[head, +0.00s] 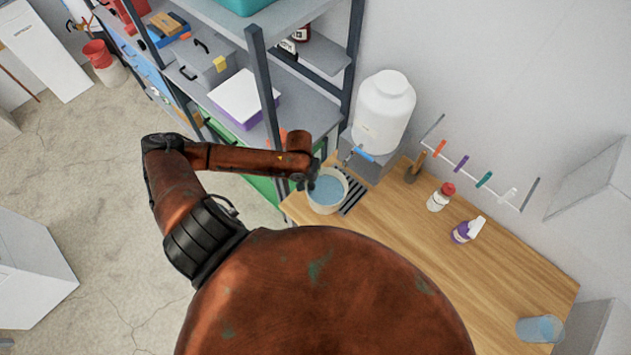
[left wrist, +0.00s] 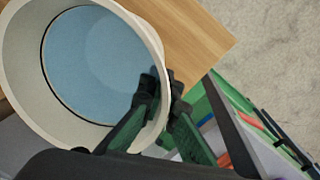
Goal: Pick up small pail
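The small pail (head: 325,208) is cream-white and holds blue liquid. It is upright at the counter's left end, below the tap of the white dispenser. My left gripper (head: 312,177) reaches its left rim from the left. In the left wrist view the pail (left wrist: 24,62) fills the left side. There the left gripper (left wrist: 163,86) has one finger inside the pail wall and one outside, close together, with the wall pinched between them. Whether the pail's base touches the counter is hidden. My right gripper is not in view.
A white dispenser (head: 383,112) with a blue tap stands behind the pail. A metal shelf (head: 300,103) with boxes stands to the left.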

